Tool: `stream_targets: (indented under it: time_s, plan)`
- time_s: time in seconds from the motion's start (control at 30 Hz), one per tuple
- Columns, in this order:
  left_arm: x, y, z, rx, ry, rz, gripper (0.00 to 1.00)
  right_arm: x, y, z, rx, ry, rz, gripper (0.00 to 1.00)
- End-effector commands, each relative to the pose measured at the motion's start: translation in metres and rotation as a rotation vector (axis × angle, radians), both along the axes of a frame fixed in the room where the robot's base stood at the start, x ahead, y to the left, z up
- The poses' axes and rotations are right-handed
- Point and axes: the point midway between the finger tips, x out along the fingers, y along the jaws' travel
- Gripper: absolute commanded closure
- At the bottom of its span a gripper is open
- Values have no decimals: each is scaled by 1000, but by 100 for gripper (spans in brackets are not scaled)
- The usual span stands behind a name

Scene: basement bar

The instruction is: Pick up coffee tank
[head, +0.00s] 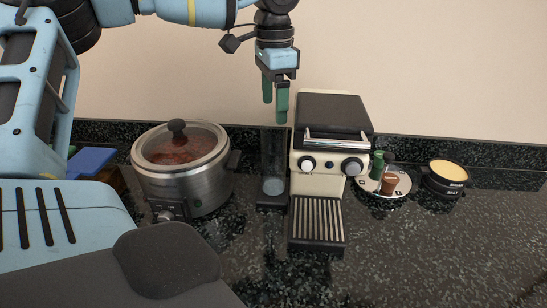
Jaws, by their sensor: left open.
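A tall, dark, see-through tank (272,158), which looks like the coffee tank, stands upright on the counter. It is close against the left side of a cream and black coffee machine (318,130). My left gripper (275,109) comes down from above with its two green fingers pointing at the counter. The fingers are apart with nothing between them. Their tips are near the tank's top in the picture; whether they touch it I cannot tell. My right gripper is not in view.
A steel slow cooker (186,188) with a glass lid stands left of the tank. Right of the machine are a round tray (398,188) with small items and a black bowl (444,178) with yellow contents. The dark speckled counter (400,250) is clear at the front right.

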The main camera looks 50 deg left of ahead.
Motion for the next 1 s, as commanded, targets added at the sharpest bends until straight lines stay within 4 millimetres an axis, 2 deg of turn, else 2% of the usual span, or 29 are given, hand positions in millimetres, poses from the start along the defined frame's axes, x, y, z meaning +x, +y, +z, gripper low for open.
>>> stream_targets:
  time_s: [0.1,0.27,0.63,0.93,1.0]
  plan:
    - [0,0,-11,-1,3,0,21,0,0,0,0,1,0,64]
    - [0,1,-14,-1,2,1,21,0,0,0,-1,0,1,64]
    - [2,5,-58,-1,0,2,21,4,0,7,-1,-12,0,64]
    - [2,5,-64,-1,0,2,21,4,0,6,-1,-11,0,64]
    - [2,5,-63,-1,0,2,28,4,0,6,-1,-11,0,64]
